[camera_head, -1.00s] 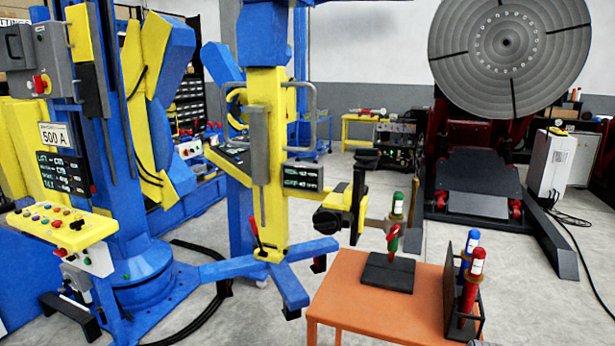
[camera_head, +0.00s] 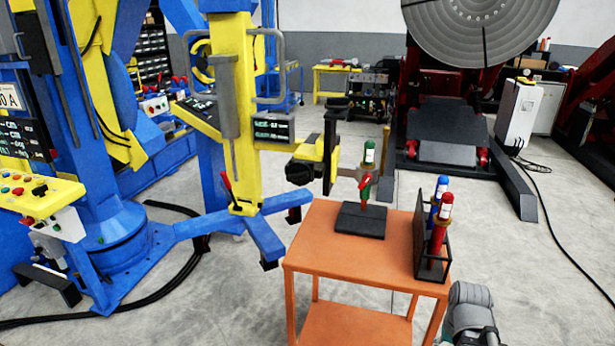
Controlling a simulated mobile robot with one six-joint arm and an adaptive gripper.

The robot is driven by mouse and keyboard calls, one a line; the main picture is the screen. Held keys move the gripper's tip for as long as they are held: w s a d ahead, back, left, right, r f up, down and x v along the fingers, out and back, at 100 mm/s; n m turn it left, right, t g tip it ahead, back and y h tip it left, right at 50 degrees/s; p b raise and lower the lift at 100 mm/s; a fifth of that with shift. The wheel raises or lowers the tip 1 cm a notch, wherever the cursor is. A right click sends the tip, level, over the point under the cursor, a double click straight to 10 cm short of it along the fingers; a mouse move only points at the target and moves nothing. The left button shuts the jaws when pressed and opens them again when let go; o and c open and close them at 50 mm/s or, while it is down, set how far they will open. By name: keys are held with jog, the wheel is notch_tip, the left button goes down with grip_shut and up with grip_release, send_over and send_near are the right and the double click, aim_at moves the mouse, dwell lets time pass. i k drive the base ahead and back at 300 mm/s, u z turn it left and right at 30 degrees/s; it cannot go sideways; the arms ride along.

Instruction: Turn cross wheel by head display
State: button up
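A small black display (camera_head: 272,129) with lines of light text is fixed to the yellow column (camera_head: 236,90) of the blue-legged stand. Just right of and below it, a dark round knob-like part (camera_head: 300,172) sits on a yellow block. A yellow ring-shaped wheel (camera_head: 201,62) shows behind the column's left side. I cannot tell for certain which part is the cross wheel. A grey rounded part of my arm (camera_head: 470,300) shows at the bottom right, beyond the orange table. My gripper's fingers are not visible.
The orange table (camera_head: 325,255) stands before the stand, with a black pad (camera_head: 360,221), a green-and-red torch (camera_head: 367,165), and a black rack (camera_head: 432,270) holding blue and red cylinders. Blue legs (camera_head: 262,238) spread over the floor. Cables lie at left. Floor at right is mostly clear.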

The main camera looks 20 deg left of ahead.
aim_at(299, 173)
jog(key=z, duration=1.3)
jog(key=k, duration=0.85)
jog(key=u, duration=0.85)
jog(key=i, duration=0.15)
jog(key=u, duration=0.65)
